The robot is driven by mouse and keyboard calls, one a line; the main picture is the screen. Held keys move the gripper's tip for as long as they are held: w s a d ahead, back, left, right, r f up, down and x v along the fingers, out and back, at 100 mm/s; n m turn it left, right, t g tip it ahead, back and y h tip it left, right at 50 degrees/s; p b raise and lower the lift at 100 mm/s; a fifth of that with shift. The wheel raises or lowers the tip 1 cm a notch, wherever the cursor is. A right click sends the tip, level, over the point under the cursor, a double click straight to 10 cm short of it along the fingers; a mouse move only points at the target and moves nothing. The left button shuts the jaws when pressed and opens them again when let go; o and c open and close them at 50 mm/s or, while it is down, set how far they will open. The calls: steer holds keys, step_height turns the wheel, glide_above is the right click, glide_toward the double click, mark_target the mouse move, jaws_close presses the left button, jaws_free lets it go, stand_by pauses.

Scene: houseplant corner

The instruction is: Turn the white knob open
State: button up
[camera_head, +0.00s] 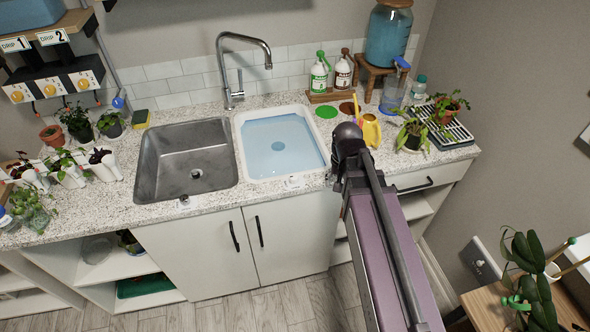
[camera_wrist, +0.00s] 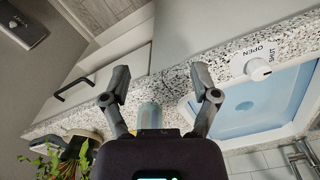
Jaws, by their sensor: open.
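The white knob (camera_wrist: 259,69) sits on the counter's front strip, beside the blue water-filled white basin (camera_wrist: 298,72). The words OPEN and SHUT are printed beside it; its pointing is too small to tell. In the head view a white knob (camera_head: 291,183) shows at that basin's front edge. My gripper (camera_wrist: 159,78) is open, its two fingers spread wide with no grip on the knob. The knob lies to the right of the right finger in the wrist view, apart from it. In the head view my arm hides the fingers.
The tall faucet (camera_head: 231,80) stands behind. A yellow can (camera_head: 371,131) and potted plants (camera_head: 412,132) stand right of the basin. The front floor is clear.

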mark_target(294, 176)
steer(key=w+a+r+m+p, duration=0.2)
steer(key=w+a+r+p, duration=0.1)
steer(key=a, duration=0.4)
steer(key=w+a+r+m+p, duration=0.2)
steer(key=w+a+r+p, duration=0.1)
steer(key=a, duration=0.4)
steer(key=shift+w+r, duration=0.85)
steer(key=shift+w, duration=0.2)
steer(key=shift+d+f, duration=0.1)
steer(key=shift+f, duration=0.05)
step_height(294, 176, down, 14)
steer(key=b, duration=1.3)
steer(key=shift+r, duration=0.25)
jaws_close()
